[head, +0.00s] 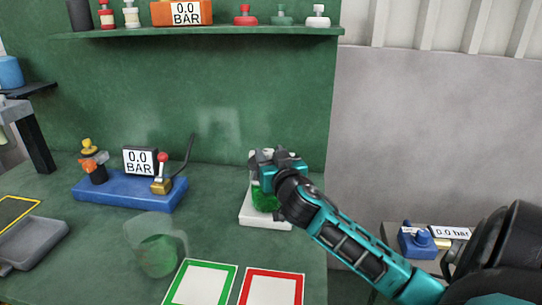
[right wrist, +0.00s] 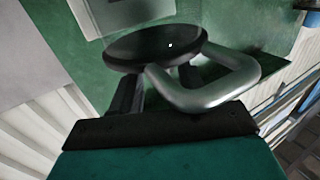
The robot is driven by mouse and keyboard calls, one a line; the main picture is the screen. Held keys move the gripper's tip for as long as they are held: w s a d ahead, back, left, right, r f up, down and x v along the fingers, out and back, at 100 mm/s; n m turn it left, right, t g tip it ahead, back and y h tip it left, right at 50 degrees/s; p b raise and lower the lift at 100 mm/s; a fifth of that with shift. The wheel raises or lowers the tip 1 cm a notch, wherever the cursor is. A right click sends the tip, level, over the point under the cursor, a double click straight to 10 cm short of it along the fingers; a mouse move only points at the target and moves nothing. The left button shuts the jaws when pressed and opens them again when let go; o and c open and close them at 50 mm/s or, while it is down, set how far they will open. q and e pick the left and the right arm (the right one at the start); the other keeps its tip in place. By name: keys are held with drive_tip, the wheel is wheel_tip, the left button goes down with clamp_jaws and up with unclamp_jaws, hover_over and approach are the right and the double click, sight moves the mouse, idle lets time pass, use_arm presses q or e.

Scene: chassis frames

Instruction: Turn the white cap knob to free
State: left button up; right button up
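My right gripper (head: 272,160) is over a fixture with a white base (head: 263,221) and a green body (head: 264,198) on the bench. The gripper hides the fixture's top in the head view. In the right wrist view, a dark round disc (right wrist: 155,45) and a bent silver loop (right wrist: 205,90) are by the fingers of this gripper (right wrist: 160,88). The disc covers the fingertips, so contact is unclear. I cannot make out a white cap knob on this fixture. A small white-topped piece (head: 318,16) stands on the shelf. My left gripper is not in view.
A blue-based unit (head: 130,192) with a gauge and red-tipped lever stands left. A clear cover with a green shape (head: 158,255) stands front. Green-edged (head: 200,284) and red-edged (head: 272,288) cards lie beside it. A blue unit (head: 417,242) stands right. The shelf (head: 215,33) overhangs the back.

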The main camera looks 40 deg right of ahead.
drive_tip(key=c, duration=0.7)
